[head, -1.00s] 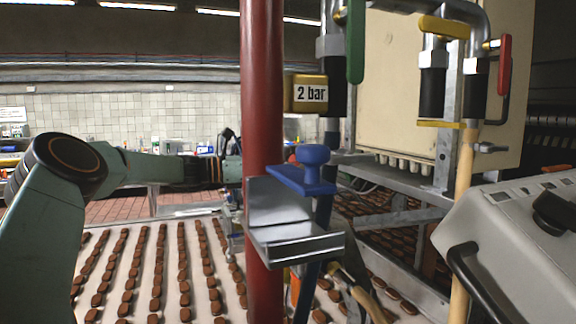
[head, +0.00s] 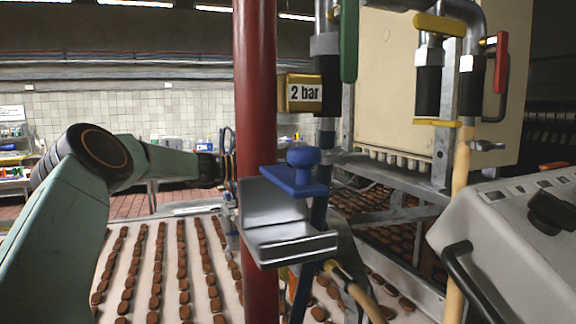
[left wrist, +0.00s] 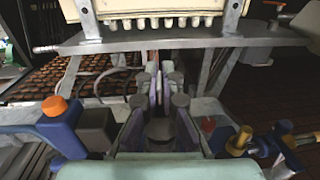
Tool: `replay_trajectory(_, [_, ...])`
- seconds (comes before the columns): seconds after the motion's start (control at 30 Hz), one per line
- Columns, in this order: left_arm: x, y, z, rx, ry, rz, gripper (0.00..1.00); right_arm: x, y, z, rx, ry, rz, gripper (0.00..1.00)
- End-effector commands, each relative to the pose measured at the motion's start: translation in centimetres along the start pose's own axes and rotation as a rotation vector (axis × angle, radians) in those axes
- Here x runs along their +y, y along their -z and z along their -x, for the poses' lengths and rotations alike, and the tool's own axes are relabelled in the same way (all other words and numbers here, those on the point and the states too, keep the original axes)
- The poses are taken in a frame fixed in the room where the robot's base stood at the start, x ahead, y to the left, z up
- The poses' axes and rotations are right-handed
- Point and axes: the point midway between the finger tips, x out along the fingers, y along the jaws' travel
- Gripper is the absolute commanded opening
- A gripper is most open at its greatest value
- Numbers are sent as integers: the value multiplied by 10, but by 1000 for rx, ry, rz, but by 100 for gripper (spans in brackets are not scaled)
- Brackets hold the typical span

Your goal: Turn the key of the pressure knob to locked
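No knob with a key can be picked out for certain. A yellow box marked "2 bar" (head: 301,93) sits behind the red post in the head view. A black knob (head: 550,212) is on the sloping grey panel at the right. In the left wrist view, a yellow-and-blue fitting (left wrist: 240,141) is at the right, and an orange-topped blue fitting (left wrist: 54,108) at the left. My left gripper (left wrist: 157,85) points at the metal frame; its fingers look close together, with nothing clearly between them. In the head view the post hides it. My right gripper is not in view.
The red post (head: 256,130) and a metal bracket with a blue knob (head: 299,162) stand in front. A conveyor (head: 171,285) with brown biscuits runs below. Pipes with a green lever (head: 349,40) and a red lever (head: 501,62) stand before a cream cabinet (head: 388,90).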

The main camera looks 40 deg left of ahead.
Motion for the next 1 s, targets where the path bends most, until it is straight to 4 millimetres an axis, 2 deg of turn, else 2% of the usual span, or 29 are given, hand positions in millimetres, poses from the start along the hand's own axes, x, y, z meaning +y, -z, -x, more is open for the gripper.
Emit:
replay_trajectory(0.43, [2, 1, 1, 0, 7, 1, 0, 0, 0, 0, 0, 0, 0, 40])
replay_trajectory(1.0, [6, -1, 2, -5, 167, 2, 0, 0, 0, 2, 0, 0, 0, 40])
